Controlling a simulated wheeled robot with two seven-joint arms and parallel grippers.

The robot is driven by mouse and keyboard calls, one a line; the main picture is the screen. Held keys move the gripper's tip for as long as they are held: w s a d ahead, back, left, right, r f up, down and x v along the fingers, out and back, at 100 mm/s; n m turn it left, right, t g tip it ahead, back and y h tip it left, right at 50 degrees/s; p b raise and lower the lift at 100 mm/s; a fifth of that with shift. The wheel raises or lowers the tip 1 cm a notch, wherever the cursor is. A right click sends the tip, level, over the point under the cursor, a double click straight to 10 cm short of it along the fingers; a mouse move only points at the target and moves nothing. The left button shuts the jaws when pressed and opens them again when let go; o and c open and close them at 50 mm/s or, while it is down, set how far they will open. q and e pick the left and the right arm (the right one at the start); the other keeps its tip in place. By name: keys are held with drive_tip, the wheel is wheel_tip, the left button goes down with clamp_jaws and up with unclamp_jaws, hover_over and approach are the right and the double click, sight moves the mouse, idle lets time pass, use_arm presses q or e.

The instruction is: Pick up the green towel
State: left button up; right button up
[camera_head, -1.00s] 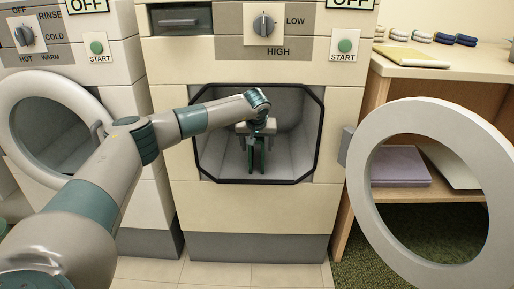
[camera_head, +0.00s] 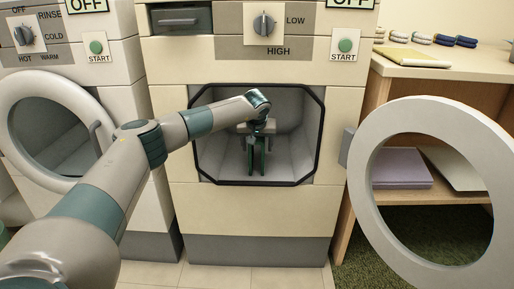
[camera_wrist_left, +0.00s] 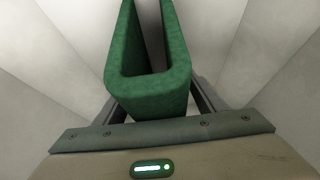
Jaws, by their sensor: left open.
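The green towel (camera_wrist_left: 152,98) shows in the left wrist view as a folded, U-shaped strip inside the pale drum. My left gripper (camera_head: 257,166) is inside the open front of the middle machine (camera_head: 250,212). Its jaws are open, with a finger on either side of the towel's near, curved end. I cannot tell whether the fingers touch it. In the head view the gripper and wrist largely cover the towel, and its green is hard to tell from the fingers. My right gripper is not in view.
The machine's round door (camera_head: 373,235) stands open at the right. Another machine with a round door (camera_head: 22,112) is at the left. The drum walls surround my gripper closely.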

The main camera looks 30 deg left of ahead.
use_arm(q)
drive_tip(key=shift+f+p, duration=0.2)
drive_tip(key=shift+p, duration=0.1)
drive_tip(key=c, duration=1.2)
drive_tip(key=shift+c, duration=0.2)
